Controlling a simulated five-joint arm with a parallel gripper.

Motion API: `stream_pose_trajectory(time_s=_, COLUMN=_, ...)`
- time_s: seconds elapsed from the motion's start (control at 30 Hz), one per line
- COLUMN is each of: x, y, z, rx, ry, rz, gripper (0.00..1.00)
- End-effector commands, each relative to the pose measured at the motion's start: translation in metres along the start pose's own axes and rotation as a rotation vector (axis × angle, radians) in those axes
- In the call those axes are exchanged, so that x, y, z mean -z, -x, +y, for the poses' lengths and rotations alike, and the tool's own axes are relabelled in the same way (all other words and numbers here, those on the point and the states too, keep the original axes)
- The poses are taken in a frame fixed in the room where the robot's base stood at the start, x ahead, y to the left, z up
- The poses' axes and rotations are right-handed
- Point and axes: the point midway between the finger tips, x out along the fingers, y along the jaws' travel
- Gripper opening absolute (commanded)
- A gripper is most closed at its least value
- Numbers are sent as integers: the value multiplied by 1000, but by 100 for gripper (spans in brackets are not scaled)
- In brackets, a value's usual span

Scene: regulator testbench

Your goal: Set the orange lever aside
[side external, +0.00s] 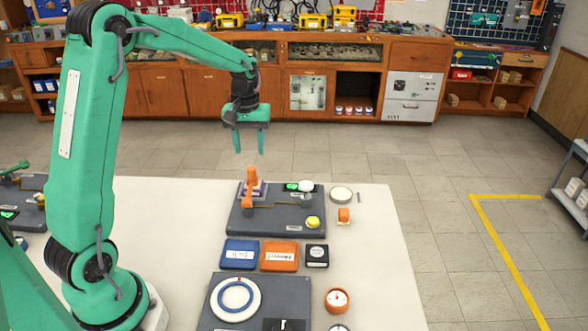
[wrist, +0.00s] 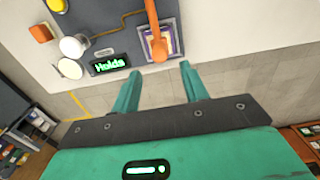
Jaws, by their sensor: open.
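The orange lever (side external: 250,187) stands on the far left part of a dark grey board (side external: 270,222), over a small purple and white block (side external: 260,190). In the wrist view the lever (wrist: 153,28) shows at the top, with the purple and white block (wrist: 160,43) behind its end. My gripper (side external: 249,152) is open and empty, fingers pointing down, above and just behind the lever. In the wrist view my gripper's fingertips (wrist: 163,72) are apart, with the lever beyond them and not between them.
The board carries a green-lit display reading "Holds" (wrist: 109,64), a white knob (side external: 306,186) and a yellow knob (side external: 313,222). A round dish (side external: 341,195) and a small orange part (side external: 344,215) lie to its right. Blue (side external: 240,253) and orange (side external: 280,255) boxes lie in front. The white table's right side is mostly clear.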

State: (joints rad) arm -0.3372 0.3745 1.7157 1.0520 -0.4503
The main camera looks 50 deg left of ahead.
Motion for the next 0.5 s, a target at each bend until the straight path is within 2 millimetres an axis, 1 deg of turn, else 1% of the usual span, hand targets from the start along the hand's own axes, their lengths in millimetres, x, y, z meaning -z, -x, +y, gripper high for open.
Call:
stream_pose_trajectory(time_s=0.17, x=0, y=-8, z=0, rx=0, ry=-1, rz=-1, gripper=44)
stream_pose_trajectory(time_s=0.27, x=0, y=-17, z=0, rx=1, ry=-1, rz=-2, gripper=44)
stream_pose_trajectory(time_s=0.5, x=-1, y=-46, z=0, rx=1, ry=-2, rz=-2, gripper=44)
